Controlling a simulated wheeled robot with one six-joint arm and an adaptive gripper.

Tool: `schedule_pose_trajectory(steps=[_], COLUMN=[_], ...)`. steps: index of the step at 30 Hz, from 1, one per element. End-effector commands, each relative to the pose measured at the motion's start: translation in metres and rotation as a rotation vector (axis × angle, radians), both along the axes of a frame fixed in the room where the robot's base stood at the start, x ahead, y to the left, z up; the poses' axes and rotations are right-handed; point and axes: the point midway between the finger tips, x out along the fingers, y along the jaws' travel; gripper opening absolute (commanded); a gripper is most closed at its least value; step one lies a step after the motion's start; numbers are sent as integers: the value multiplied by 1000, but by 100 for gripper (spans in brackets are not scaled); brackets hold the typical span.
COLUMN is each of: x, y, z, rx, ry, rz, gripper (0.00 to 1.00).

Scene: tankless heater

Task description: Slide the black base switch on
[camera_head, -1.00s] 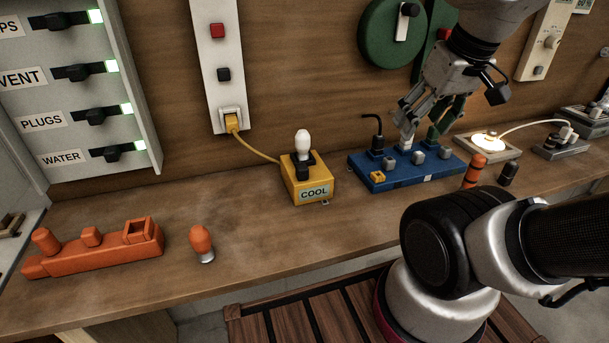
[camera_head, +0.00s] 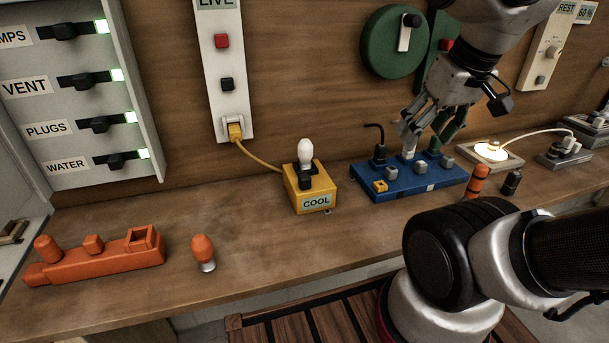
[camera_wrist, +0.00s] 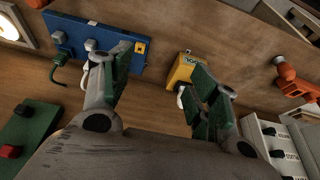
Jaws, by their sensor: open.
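The yellow base (camera_head: 293,190) labelled COOL stands on the bench, with an unlit white bulb (camera_head: 305,150) upright on its top. A small black switch knob (camera_head: 304,183) sits in front of the bulb; I cannot tell its setting from the picture. My gripper (camera_head: 427,130) is open and empty, above the blue power strip (camera_head: 400,188), to the right of the yellow base. In the wrist view my gripper's two fingers (camera_wrist: 164,62) are spread apart. The yellow base (camera_wrist: 182,68) shows there beside the right finger, which partly hides it; its knob is not clear.
A yellow cord (camera_head: 258,158) runs from the yellow base to the white wall panel (camera_head: 221,70). Plugs and grey switches stand up on the blue strip. An orange bulb (camera_head: 203,250) and an orange block (camera_head: 95,262) are at left. The bench between them and the yellow base is clear.

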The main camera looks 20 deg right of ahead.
Motion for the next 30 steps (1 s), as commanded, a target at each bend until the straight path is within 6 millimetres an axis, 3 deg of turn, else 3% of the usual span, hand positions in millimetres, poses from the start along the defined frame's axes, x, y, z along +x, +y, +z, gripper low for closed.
schedule_pose_trajectory(steps=[3,6,11,17,21,27,30], x=[0,1,15,64,105,153,183], y=[0,2,19,62,102,150,164], z=[0,0,-21,-55,-85,-124,-126], rx=[0,0,-5,-33,-52,-64,-35], ry=[0,2,113,306,400,451,411], rz=[0,12,91,220,246,191,100], gripper=[60,48,48,48,48,48,48])
